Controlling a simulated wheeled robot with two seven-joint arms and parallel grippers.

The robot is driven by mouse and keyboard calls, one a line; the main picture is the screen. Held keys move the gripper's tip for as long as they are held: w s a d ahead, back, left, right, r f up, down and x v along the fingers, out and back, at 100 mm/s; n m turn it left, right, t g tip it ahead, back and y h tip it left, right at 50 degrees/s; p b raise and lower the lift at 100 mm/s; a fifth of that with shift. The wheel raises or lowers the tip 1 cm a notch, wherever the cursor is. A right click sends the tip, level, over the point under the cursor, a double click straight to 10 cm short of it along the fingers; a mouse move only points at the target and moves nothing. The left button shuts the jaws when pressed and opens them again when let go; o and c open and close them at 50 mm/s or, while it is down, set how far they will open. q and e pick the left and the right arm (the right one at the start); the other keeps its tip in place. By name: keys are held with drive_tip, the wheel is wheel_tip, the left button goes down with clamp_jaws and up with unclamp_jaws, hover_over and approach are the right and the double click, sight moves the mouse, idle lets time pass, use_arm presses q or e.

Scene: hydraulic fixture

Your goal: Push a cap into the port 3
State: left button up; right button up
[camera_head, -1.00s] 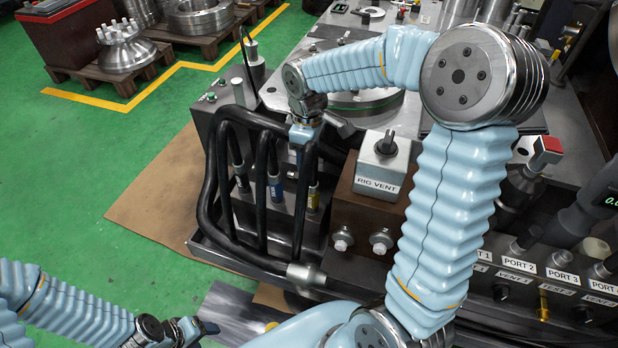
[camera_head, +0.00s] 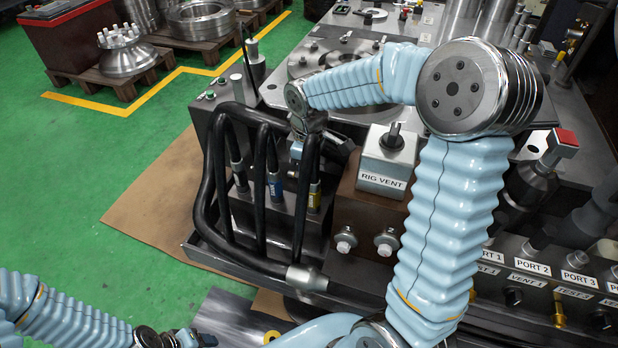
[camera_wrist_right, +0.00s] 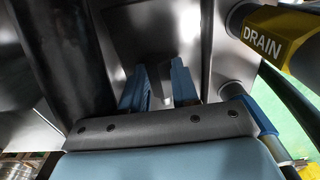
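The PORT 3 label (camera_head: 578,257) is on the dark panel at the right edge of the head view. A pale, rounded piece (camera_head: 607,250) sits just right of it; I cannot tell if it is a cap. No cap is clearly identifiable. My right gripper (camera_head: 298,154) points down among the black hoses, left of the RIG VENT box. In the right wrist view its two blue fingers (camera_wrist_right: 158,88) stand apart with nothing visible between them. My left gripper (camera_head: 202,339) is low at the left, away from the panel, its fingers too small to read.
Black hoses (camera_head: 212,180) loop around my right gripper. The RIG VENT box (camera_head: 385,165) stands to its right. A DRAIN tag (camera_wrist_right: 270,40) is close to the gripper in the wrist view. PORT 2 (camera_head: 532,268) and test fittings line the panel. Green floor (camera_head: 80,190) is clear at left.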

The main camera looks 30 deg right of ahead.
clamp_jaws()
drive_tip(key=shift+r+p, duration=0.5)
idle(0.3)
drive_tip(key=shift+r+p, duration=1.95)
drive_tip(key=shift+r, duration=0.5)
